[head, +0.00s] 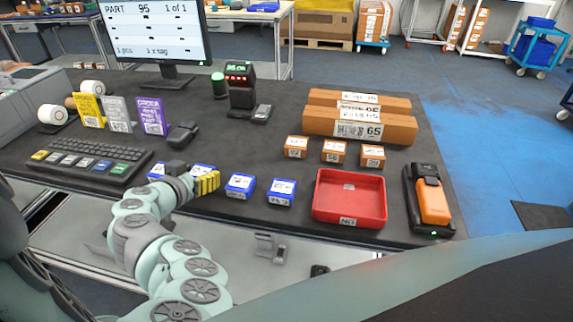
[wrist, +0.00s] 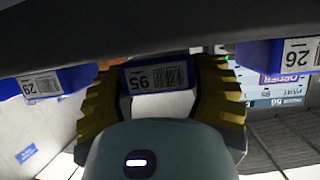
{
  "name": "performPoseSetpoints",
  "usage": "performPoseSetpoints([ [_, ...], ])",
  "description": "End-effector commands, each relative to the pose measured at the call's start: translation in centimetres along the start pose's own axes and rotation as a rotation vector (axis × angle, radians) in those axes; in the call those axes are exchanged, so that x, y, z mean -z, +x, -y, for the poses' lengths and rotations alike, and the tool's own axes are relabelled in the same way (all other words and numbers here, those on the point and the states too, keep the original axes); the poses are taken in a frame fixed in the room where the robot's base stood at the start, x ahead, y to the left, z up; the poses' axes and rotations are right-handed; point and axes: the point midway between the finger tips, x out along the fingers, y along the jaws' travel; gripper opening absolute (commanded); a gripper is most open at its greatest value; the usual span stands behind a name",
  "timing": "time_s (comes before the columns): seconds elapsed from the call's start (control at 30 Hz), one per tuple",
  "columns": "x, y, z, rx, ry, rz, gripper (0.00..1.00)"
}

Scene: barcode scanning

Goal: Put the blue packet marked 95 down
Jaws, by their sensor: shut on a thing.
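The blue packet marked 95 (wrist: 156,80) is between the two yellow fingers of my gripper (wrist: 160,95) in the wrist view, its label facing the camera. My gripper is shut on it. In the head view my gripper (head: 206,183) is at the front edge of the dark table, in the row of blue packets. The held packet is mostly hidden there behind the fingers. It is close to the dark mat at about the level of its neighbours; I cannot tell whether it touches the mat.
Blue packets marked 29 (wrist: 40,84) and 26 (wrist: 296,56) stand on either side. More blue packets (head: 240,185) (head: 282,191) and a red tray (head: 349,215) lie to the right. A keyboard (head: 88,160) is left. The scanner stand (head: 240,95) is behind, with clear mat between.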

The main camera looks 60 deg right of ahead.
Motion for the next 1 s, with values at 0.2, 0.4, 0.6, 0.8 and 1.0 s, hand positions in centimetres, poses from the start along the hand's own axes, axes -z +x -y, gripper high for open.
performPoseSetpoints([
  [0.2, -0.38, 0.13, 0.12, 0.003, -0.001, -0.003, 0.17],
  [0.4, -0.62, 0.23, 0.08, 0.002, 0.000, -0.003, 0.17],
  [0.6, -0.64, 0.25, -0.01, 0.000, 0.000, -0.001, 0.76],
  [0.8, -0.64, 0.27, -0.07, -0.002, 0.000, -0.001, 0.94],
  [1.0, -0.63, 0.28, -0.09, -0.002, 0.000, -0.001, 0.94],
])
